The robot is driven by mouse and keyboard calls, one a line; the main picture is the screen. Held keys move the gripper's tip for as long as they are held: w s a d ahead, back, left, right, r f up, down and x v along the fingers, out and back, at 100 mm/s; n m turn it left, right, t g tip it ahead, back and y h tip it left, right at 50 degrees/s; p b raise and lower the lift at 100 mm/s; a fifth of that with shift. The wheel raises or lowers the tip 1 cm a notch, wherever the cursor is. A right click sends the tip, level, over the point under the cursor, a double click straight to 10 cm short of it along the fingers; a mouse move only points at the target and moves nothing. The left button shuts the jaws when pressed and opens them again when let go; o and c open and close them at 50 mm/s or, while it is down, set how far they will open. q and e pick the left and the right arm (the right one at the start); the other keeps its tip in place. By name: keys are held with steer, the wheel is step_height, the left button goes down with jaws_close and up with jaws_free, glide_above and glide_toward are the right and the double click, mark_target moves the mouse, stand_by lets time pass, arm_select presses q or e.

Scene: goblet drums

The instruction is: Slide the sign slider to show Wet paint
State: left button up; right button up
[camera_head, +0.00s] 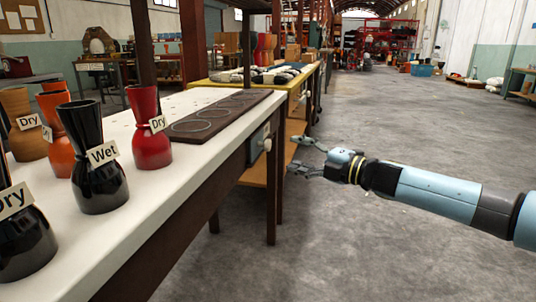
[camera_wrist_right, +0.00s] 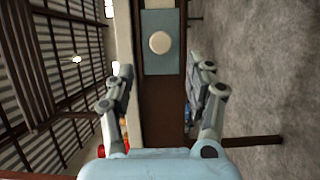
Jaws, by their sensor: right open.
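A blue-grey plate with a round off-white knob (camera_wrist_right: 160,42) is fixed to the dark side of the table, and it looks like the sign slider. In the head view a small grey box with a pale knob (camera_head: 267,143) sits on the table's right end. No "Wet paint" wording is readable on it. My right gripper (camera_head: 297,153) is open and empty, just right of the plate and apart from it. In the wrist view the fingers of my right gripper (camera_wrist_right: 165,72) stand either side of the plate's lower end, with the knob beyond them. My left gripper is not in view.
The white table (camera_head: 200,140) carries several goblet drums with tags: a black one tagged Wet (camera_head: 95,185), a red one tagged Dry (camera_head: 150,150), and others. A dark board with circles (camera_head: 222,113) lies near the right edge. The floor to the right is clear.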

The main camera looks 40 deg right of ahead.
mark_target(270, 146)
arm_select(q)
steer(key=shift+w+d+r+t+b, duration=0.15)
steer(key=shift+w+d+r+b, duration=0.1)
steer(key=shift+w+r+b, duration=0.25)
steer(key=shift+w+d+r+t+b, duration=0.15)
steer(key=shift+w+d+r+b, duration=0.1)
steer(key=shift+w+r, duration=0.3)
arm_select(e)
steer(key=x, duration=0.8)
steer(key=shift+w+f, duration=0.1)
steer(key=shift+w, duration=0.25)
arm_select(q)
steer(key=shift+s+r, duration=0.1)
arm_select(e)
jaws_close()
